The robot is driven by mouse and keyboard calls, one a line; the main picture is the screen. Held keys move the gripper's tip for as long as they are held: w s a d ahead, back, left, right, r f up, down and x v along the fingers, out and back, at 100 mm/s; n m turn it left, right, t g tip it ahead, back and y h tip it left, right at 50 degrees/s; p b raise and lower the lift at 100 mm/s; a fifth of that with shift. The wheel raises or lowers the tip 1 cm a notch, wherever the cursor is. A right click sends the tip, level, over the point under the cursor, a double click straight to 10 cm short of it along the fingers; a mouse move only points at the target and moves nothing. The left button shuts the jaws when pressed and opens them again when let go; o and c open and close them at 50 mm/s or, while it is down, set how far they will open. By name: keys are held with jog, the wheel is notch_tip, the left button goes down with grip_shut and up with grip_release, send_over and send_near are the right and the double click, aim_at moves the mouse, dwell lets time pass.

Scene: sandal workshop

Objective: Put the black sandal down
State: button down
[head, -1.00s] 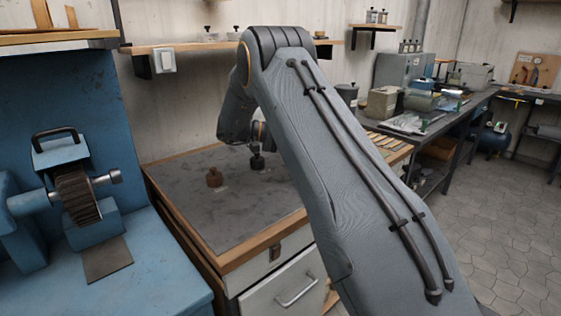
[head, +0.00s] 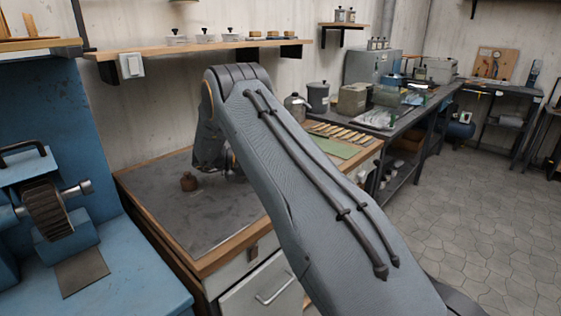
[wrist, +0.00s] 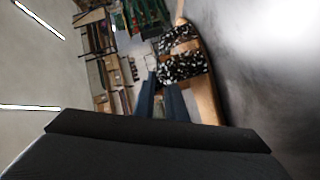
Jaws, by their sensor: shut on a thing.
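The black sandal (wrist: 182,68) shows in the wrist view, with a tan sole and black straps speckled with white. My gripper (wrist: 162,82) is shut on it; the dark blue fingers reach to the straps. The sandal stands along the fingers at the right of that view.
A grey-topped bench (head: 160,205) with a wooden edge bears a small brown weight (head: 188,181). A green mat (head: 335,147) and a kettle (head: 296,106) are further right. A blue grinding machine (head: 110,278) stands at the left. The tiled floor (head: 450,220) at right is clear.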

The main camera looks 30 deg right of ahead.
jog(key=c, duration=1.8)
grip_release()
jog(key=shift+r, duration=0.15)
jog(key=b+v, duration=0.4)
jog(key=v, duration=0.7)
jog(key=shift+w, duration=0.1)
jog(key=shift+w+a, duration=0.1)
jog(key=shift+a, duration=0.35)
